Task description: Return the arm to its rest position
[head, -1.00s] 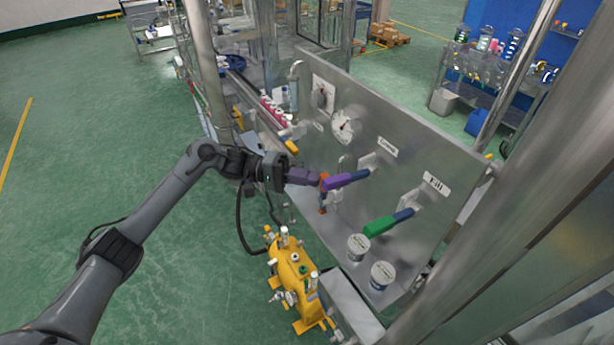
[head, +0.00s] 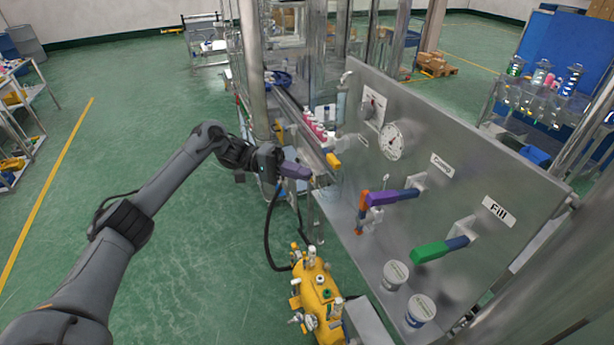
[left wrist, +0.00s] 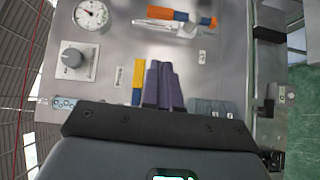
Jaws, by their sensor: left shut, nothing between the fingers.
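My left arm reaches in from the left in the head view. My left gripper (head: 308,174) has purple fingers that are shut and empty. It hangs in the air left of the steel panel (head: 455,190), apart from the purple lever (head: 392,198) with its orange end. The fingers also show side by side in the left wrist view (left wrist: 162,68), with the panel behind them. A green lever (head: 432,250) sits lower right under a "Fill" label. My right gripper is not in view.
A yellow machine (head: 318,296) stands on the floor below the gripper. Red-and-white bottles (head: 316,128) line a conveyor behind. Steel posts (head: 252,65) rise nearby. The green floor (head: 120,130) to the left is open.

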